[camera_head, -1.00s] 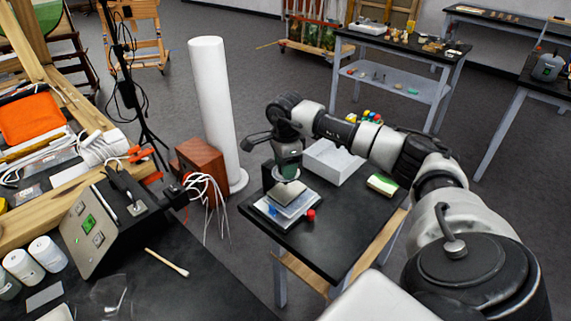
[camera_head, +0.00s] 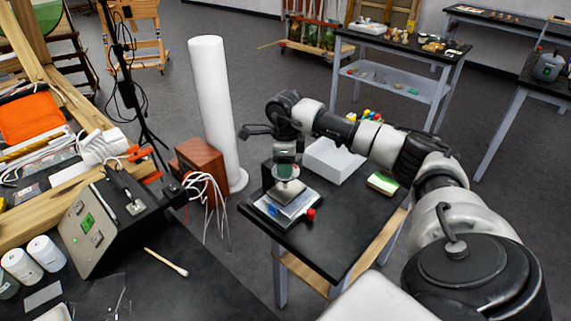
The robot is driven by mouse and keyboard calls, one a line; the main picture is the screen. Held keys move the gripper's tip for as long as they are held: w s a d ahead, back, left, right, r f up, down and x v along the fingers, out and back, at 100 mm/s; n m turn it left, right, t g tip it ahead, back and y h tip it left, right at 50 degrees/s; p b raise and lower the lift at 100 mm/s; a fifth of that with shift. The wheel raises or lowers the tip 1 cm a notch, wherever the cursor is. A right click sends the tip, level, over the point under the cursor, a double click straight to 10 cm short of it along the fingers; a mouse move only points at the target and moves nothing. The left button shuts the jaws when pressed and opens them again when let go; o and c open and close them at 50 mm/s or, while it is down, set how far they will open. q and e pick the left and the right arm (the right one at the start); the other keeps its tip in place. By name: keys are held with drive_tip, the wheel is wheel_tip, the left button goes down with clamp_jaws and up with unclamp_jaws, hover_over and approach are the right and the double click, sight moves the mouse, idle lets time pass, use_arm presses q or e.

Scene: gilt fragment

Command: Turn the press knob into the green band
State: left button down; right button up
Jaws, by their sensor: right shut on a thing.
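The press (camera_head: 284,208) stands on the small black table, with a pale plate on its base and a dark upright behind it. A round pale disc (camera_head: 289,189) sits just above the plate. My right gripper (camera_head: 286,170) points down over the press, shut on its knob, which the fingers mostly hide. A dark green part shows at the fingers; I cannot tell whether it is the green band. My left gripper is not in view.
A white open box (camera_head: 333,160) and a green-and-cream pad (camera_head: 382,183) lie on the small black table (camera_head: 330,235). A white column (camera_head: 214,115) and a reddish wooden box (camera_head: 200,160) stand left of it. The table's front is clear.

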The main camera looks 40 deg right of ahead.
drive_tip(key=m, duration=0.4)
drive_tip(key=shift+m, duration=0.3)
drive_tip(key=m, duration=1)
drive_tip(key=shift+r, duration=0.1)
drive_tip(key=m+p, duration=0.1)
drive_tip(key=m, duration=0.3)
drive_tip(key=shift+m, duration=0.3)
drive_tip(key=m, duration=0.4)
drive_tip(key=shift+p, duration=0.35)
drive_tip(key=m+p, duration=0.1)
drive_tip(key=m, duration=0.4)
drive_tip(key=shift+d, duration=0.1)
drive_tip(key=m+p, duration=0.1)
drive_tip(key=m, duration=0.3)
drive_tip(key=shift+r+m, duration=0.1)
drive_tip(key=shift+m, duration=0.2)
drive_tip(key=shift+m+p, duration=0.7)
drive_tip(key=shift+m, duration=1.3)
